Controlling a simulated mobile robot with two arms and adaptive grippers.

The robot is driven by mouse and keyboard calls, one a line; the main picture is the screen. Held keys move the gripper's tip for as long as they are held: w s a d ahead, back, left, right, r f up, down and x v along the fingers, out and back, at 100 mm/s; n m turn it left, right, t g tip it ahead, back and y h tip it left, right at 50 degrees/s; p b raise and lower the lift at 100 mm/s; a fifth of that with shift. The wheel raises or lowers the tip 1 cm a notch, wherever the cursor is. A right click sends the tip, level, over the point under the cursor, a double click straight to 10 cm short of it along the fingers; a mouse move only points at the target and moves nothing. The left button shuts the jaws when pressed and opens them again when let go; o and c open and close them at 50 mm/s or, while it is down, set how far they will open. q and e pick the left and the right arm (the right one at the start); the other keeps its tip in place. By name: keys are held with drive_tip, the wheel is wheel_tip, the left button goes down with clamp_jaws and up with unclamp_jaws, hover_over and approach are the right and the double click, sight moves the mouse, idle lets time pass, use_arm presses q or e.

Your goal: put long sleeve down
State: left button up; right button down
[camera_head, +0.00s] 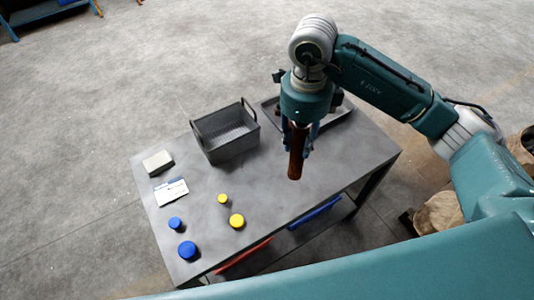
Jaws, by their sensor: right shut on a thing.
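The long sleeve is a reddish-brown cylinder (296,155), held roughly upright. My right gripper (298,132) points down and is shut on its upper part. Its lower end shows below the fingers, over the right half of the grey table (345,160). I cannot tell how far above the table top it is. The gripper hides part of the shallow grey tray (337,115) behind it. My left gripper is not in view.
A dark grey basket (227,143) stands left of the sleeve. A pale block (158,162), a white card (171,191), two blue caps (188,250) and two yellow caps (237,221) lie on the left part. The table's right front is clear. Red and blue items sit on the lower shelf.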

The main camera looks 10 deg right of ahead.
drive_tip(key=w+a+r+m, duration=0.2)
drive_tip(key=w+r+m, duration=0.2)
drive_tip(key=r+m, duration=0.55)
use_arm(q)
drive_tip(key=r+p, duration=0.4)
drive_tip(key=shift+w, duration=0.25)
use_arm(e)
wheel_tip(320, 180, down, 22)
drive_tip(key=m, duration=0.1)
drive_tip(key=shift+r, duration=0.15)
drive_tip(key=shift+m, duration=0.25)
drive_tip(key=c, duration=1.7)
unclamp_jaws()
drive_tip(key=shift+f, duration=0.2)
drive_tip(key=o, duration=0.4)
drive_tip(key=shift+s, duration=0.1)
